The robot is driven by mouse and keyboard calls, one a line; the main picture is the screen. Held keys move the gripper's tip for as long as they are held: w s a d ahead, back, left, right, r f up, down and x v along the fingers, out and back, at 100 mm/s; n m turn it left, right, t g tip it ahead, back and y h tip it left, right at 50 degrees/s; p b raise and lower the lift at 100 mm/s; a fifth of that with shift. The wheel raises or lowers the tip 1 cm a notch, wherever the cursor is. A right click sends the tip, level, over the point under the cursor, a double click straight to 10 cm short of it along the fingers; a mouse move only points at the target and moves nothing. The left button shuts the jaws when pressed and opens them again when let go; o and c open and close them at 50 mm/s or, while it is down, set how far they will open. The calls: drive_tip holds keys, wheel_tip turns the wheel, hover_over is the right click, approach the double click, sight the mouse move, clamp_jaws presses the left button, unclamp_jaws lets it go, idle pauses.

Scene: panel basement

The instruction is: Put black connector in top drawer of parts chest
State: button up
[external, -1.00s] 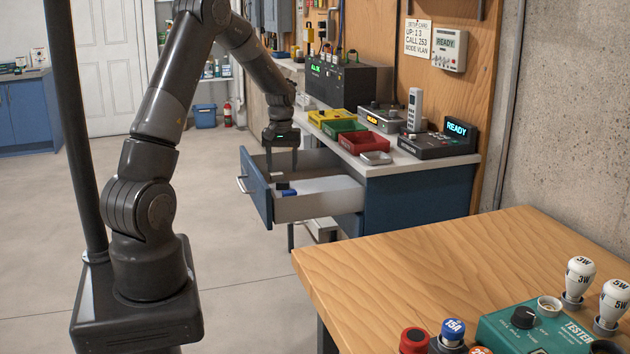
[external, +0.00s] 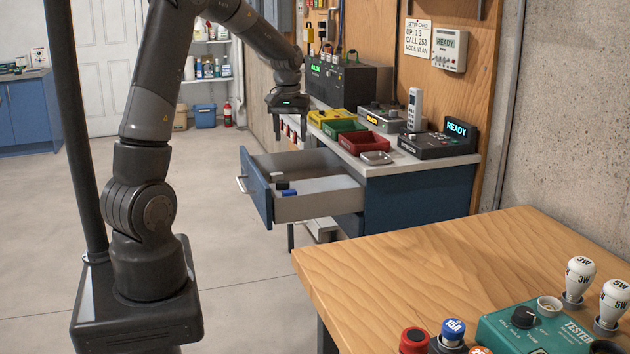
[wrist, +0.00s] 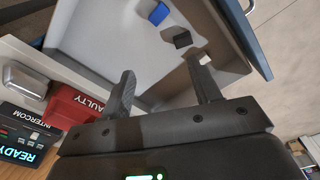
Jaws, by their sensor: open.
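The drawer (external: 318,207) of the blue chest (external: 418,198) under the bench is pulled out, and it also shows in the wrist view (wrist: 95,45). A small black block (external: 283,185), apparently the black connector, lies on the drawer's floor; it shows clearly in the wrist view (wrist: 182,38). My gripper (external: 290,140) is above the drawer, open and empty. In the wrist view, its two fingers (wrist: 162,78) are apart with nothing between them, and the black connector lies beyond them.
A blue piece (wrist: 158,13) and a whitish piece (wrist: 205,59) lie near the connector in the drawer. Red (external: 365,143), green (external: 344,126) and yellow (external: 327,117) bins and a metal tray (external: 376,158) stand on the bench. Floor left of the drawer is clear.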

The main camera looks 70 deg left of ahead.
drive_tip(key=s+d+r+m+t, duration=0.1)
drive_tip(key=s+d+r+m, duration=0.15)
drive_tip(key=d, duration=0.45)
drive_tip(key=s+d+r+m+t, duration=0.1)
drive_tip(key=d+r+m, duration=0.1)
drive_tip(key=d+r, duration=0.35)
drive_tip(key=s+d+r+m+t, duration=0.1)
drive_tip(key=d+r+m, duration=0.1)
drive_tip(key=d, duration=0.7)
drive_tip(key=s+d+m+t, duration=0.2)
drive_tip(key=s+d+m, duration=0.3)
drive_tip(key=s+d, duration=0.6)
drive_tip(key=shift+s+d+r, duration=0.2)
drive_tip(key=shift+s+d, duration=0.2)
drive_tip(key=shift+d, duration=0.15)
